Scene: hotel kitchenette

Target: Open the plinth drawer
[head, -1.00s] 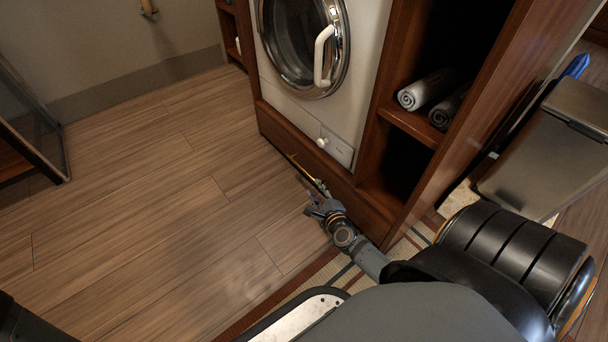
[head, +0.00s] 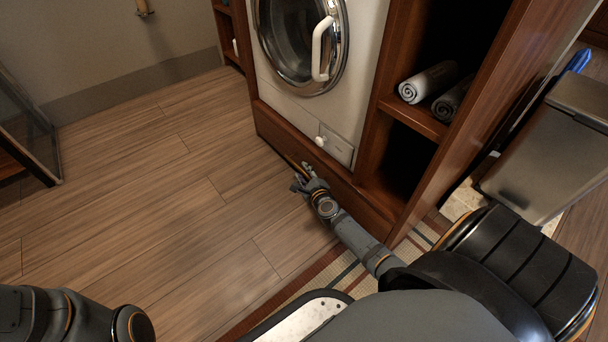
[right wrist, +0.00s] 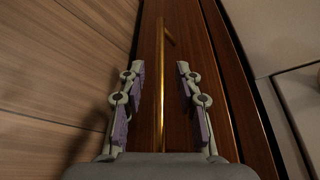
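The plinth drawer (head: 272,127) is a low, dark reddish-brown wooden front beneath the washing machine. It looks shut, flush with the cabinet in the head view. Its long thin brass handle (right wrist: 160,85) runs up the middle of the right wrist view. My right gripper (head: 301,175) is low at the drawer front and partly hides the handle in the head view. In the right wrist view its two fingers (right wrist: 160,75) are apart, one on each side of the handle, with gaps to both. My left gripper is out of view; only part of my left arm shows at the lower left.
The washing machine (head: 302,45) with a round door and white handle sits above the drawer. Open shelves with rolled towels (head: 428,82) stand to its right, and a metal bin (head: 550,145) beyond. The wooden floor (head: 150,190) before the drawer is clear.

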